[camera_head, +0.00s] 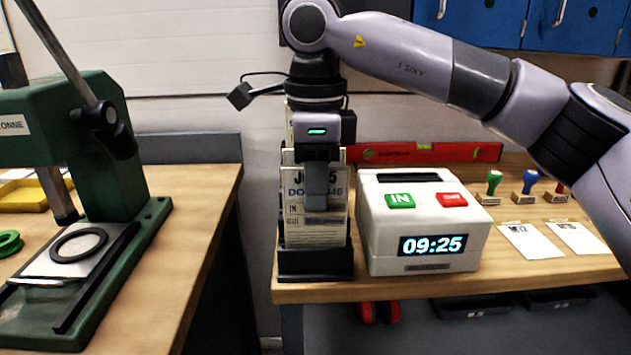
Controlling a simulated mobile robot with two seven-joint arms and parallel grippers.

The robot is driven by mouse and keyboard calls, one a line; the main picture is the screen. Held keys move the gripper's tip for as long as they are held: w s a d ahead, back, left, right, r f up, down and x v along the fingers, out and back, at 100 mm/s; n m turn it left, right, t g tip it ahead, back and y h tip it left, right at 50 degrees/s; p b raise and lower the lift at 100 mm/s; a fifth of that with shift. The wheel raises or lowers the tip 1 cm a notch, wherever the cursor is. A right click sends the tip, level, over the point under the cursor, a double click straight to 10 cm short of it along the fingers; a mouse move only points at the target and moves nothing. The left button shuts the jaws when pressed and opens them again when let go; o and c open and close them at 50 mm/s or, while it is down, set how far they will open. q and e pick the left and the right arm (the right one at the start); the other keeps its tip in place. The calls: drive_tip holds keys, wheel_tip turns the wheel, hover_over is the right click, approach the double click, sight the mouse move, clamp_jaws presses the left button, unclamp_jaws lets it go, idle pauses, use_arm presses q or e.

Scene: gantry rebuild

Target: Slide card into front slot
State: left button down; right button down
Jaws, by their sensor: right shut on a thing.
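My right gripper (316,205) points down over the black card rack (315,266), at the left end of the wooden bench. It is shut on a pale printed card (315,237), its fingers covering the card's middle. The card stands upright, and its lower edge is at the rack's front; I cannot tell how deep it sits in the front slot. More pale cards (333,157) with dark print rise behind it, partly hidden by the gripper. My left gripper is out of view.
A white time clock (425,222) reading 09:25 stands close to the right of the rack. A red level (430,152) lies behind it. Several stamps (525,186) and loose cards (530,241) lie at right. A green press (80,170) stands on the left bench, across a gap.

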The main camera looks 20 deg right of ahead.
drive_tip(key=c, duration=1.1)
unclamp_jaws()
drive_tip(key=shift+c, duration=0.2)
wheel_tip(320, 180, up, 6)
drive_tip(key=shift+r+p, duration=0.2)
drive_tip(key=shift+p, duration=0.25)
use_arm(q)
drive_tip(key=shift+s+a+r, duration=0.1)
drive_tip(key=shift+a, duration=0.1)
use_arm(e)
drive_tip(key=shift+r, duration=0.4)
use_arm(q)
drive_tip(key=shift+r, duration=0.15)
